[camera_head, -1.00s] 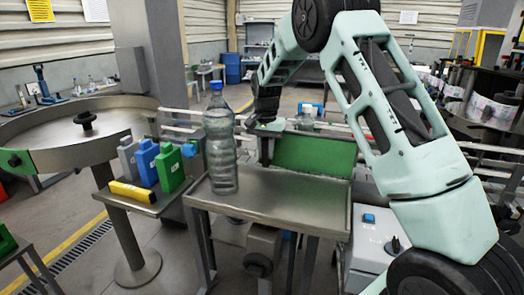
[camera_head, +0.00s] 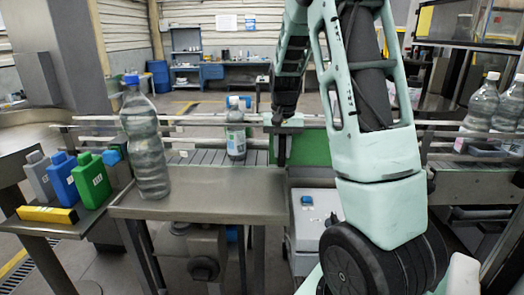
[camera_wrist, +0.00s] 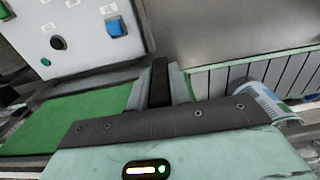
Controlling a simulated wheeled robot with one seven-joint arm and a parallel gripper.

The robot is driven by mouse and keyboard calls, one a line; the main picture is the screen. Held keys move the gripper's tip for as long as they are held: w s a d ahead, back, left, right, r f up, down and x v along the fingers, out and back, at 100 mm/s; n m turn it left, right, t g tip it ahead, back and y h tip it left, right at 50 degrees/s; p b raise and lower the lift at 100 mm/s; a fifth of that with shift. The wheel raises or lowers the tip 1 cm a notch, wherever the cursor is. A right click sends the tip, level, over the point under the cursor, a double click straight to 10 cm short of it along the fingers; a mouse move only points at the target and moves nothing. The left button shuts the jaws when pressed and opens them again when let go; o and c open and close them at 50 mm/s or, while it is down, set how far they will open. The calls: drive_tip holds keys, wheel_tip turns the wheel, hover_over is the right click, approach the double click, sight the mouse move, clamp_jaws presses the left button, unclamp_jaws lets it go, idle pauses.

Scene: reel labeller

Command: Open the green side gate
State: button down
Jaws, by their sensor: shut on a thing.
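The green side gate (camera_head: 312,148) stands along the near side of the conveyor, partly hidden behind my arm in the head view. It also shows at the left in the wrist view (camera_wrist: 75,122). My gripper (camera_head: 283,132) is shut on the gate's dark upright handle at the panel's left end. In the wrist view, the gripper (camera_wrist: 160,88) has its fingers on both sides of the black handle (camera_wrist: 160,72). The gate's left edge is near the right end of the steel table (camera_head: 215,192). Conveyor slats (camera_head: 205,157) are uncovered to its left.
A small labelled bottle (camera_head: 236,142) stands on the conveyor left of my gripper. A large clear bottle (camera_head: 145,140) stands on the table's left end. Grey, blue and green containers (camera_head: 93,180) stand farther left. A control box with a blue button (camera_head: 307,200) is below the gate.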

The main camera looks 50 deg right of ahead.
drive_tip(key=shift+s+d+r, duration=0.1)
drive_tip(key=shift+s+d, duration=0.45)
drive_tip(key=shift+s, duration=0.05)
drive_tip(key=c, duration=1.3)
unclamp_jaws()
wheel_tip(320, 180, up, 17)
drive_tip(key=shift+r+b, duration=0.2)
drive_tip(key=shift+b, duration=1.05)
